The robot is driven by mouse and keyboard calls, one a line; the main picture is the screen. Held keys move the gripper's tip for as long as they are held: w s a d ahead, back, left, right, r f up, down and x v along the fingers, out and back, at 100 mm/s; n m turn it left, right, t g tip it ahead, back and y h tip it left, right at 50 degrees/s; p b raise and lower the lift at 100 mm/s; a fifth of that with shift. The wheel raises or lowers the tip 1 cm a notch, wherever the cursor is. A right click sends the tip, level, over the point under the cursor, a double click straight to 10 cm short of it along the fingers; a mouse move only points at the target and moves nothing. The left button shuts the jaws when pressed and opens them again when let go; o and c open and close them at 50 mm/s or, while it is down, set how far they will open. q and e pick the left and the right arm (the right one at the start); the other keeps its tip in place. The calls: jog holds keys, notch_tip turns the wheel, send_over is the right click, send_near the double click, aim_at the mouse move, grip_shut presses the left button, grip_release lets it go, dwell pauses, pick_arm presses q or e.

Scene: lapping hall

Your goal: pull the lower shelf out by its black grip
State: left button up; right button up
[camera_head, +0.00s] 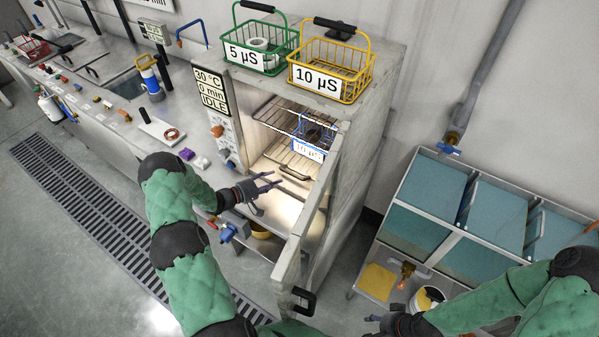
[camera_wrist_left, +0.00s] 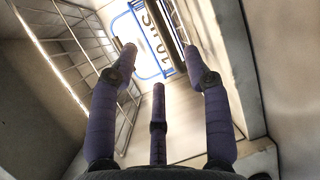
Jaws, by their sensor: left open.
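The oven stands open, with an upper wire shelf (camera_head: 279,114) and a lower wire shelf (camera_head: 276,151) inside. A black grip (camera_head: 294,173) sits at the front of the lower shelf; in the left wrist view it is a dark bar (camera_wrist_left: 165,30) beyond my fingers. A blue basket (camera_head: 308,150) with a 10 µS label stands inside. My left gripper (camera_head: 272,185) is open and empty at the oven mouth, just left of and below the grip. In its wrist view the fingers (camera_wrist_left: 160,62) are spread, with no visible contact. My right gripper (camera_head: 376,321) is low at right, its fingers unclear.
The oven door (camera_head: 312,205) is swung open, close to the right of my left gripper. A green basket (camera_head: 262,45) and a yellow basket (camera_head: 332,65) stand on the oven. A bench (camera_head: 105,125) with tools lies left, a rack of blue-green panels (camera_head: 435,190) right.

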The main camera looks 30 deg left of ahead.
aim_at(291, 174)
pick_arm(q)
jog(key=x, duration=0.9)
jog(key=shift+w+d+f, duration=0.1)
jog(key=shift+w, duration=0.05)
jog(key=shift+c, duration=0.3)
grip_shut()
